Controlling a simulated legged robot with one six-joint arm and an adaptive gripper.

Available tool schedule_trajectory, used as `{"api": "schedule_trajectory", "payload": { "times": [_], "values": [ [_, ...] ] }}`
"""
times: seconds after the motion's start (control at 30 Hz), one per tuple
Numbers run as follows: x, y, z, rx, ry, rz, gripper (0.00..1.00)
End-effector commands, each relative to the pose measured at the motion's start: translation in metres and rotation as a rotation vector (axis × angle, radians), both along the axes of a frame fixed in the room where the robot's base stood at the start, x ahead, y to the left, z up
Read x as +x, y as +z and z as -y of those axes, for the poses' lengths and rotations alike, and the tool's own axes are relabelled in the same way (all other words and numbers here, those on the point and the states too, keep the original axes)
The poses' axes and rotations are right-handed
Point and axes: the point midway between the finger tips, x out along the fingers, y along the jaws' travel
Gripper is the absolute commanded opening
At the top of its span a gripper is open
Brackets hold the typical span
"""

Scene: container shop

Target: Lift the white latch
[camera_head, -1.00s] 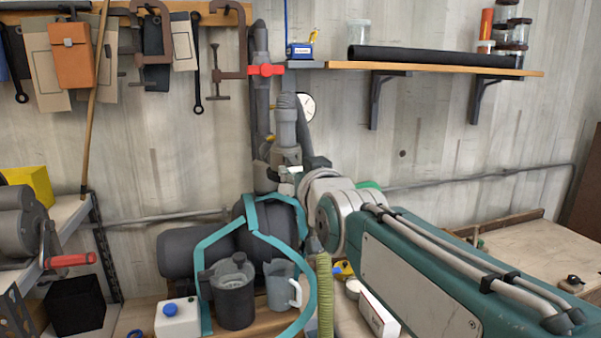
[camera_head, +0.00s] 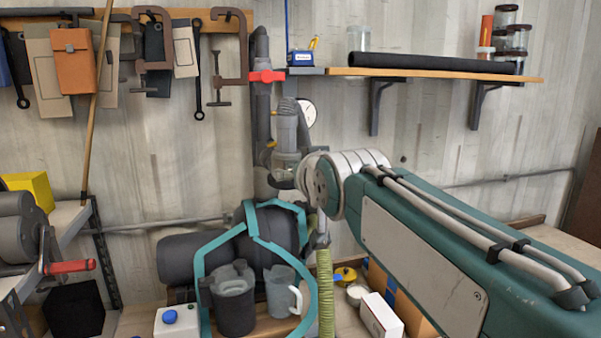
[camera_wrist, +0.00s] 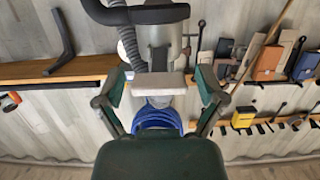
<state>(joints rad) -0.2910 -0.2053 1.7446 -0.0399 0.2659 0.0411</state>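In the wrist view, a pale white block-like piece (camera_wrist: 160,83), which looks like the latch, sits across the front of a grey cylindrical pipe fitting (camera_wrist: 158,45). My gripper (camera_wrist: 161,76) is open, with one green-tipped finger on each side of the white piece and a visible gap to both. The wrist view appears upside down. In the head view, the pipe fitting (camera_head: 286,138) stands against the wall, just left of my wrist. My arm hides the gripper there, and I cannot make out the white latch.
A red valve handle (camera_head: 267,76) is on the pipe above. A wooden shelf (camera_head: 440,72) is at the upper right. Pitchers (camera_head: 233,305) stand on the bench below, near a teal frame (camera_head: 200,270). A blue rounded thing (camera_wrist: 157,117) shows beside my palm.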

Motion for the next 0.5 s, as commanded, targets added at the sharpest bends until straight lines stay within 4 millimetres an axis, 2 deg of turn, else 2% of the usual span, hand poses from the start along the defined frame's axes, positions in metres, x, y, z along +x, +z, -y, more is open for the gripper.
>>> {"api": "schedule_trajectory", "payload": {
  "times": [0.37,0.5],
  "values": [
    [-0.001,0.001,0.000,0.001,0.000,0.002,0.97],
    [-0.012,0.005,0.003,0.001,0.000,0.005,0.97]
  ]
}}
